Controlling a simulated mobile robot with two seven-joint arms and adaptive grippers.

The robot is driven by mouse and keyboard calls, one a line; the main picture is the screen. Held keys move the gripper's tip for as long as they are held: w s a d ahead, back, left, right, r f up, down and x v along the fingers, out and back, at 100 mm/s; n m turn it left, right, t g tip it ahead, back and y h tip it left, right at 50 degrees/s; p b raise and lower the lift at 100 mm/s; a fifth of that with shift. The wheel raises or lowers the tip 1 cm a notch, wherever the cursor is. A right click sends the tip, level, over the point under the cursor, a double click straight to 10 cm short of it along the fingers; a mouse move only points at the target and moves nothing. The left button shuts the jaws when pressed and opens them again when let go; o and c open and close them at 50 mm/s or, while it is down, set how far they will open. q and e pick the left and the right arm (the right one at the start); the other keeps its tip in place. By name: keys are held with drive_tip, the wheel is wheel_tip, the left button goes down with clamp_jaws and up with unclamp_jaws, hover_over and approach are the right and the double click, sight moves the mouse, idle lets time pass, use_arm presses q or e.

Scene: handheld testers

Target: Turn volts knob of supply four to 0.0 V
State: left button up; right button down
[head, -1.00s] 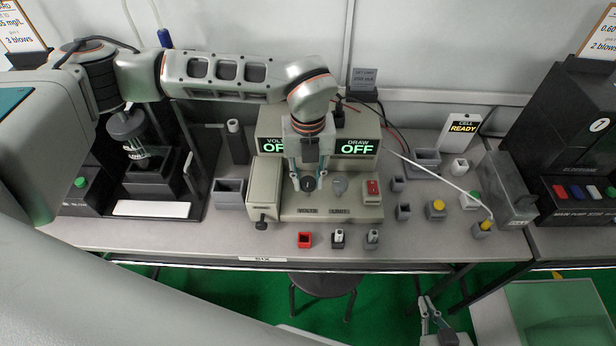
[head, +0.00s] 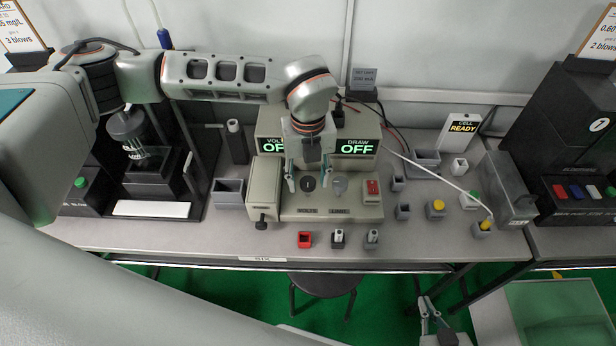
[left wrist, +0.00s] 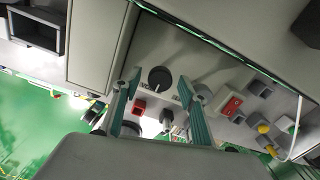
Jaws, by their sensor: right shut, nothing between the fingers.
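The power supply (head: 345,204) stands on the bench with a dark volts knob (head: 308,184) on its sloped front, above the VOLTS label. The knob also shows in the left wrist view (left wrist: 159,79). A grey limit knob (head: 340,186) sits to its right. Both green displays read OFF; the volts display (head: 272,146) is partly covered by my arm. My left gripper (head: 308,186) is open, with its fingers apart on either side of the volts knob, not visibly touching it. My right gripper (head: 429,303) is shut and empty, low in the head view, below the bench edge.
A red rocker switch (head: 372,187) is right of the knobs. A grey box with a side knob (head: 263,190) adjoins the supply on the left. A red socket (head: 304,240) and small holders stand in front. The bench-edge label (head: 262,259) seems to read SIX.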

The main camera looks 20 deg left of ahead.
sight(308, 183)
use_arm(q)
wheel_tip(308, 183, up, 12)
idle(0.6)
drive_tip(key=shift+s, duration=0.15)
idle(0.4)
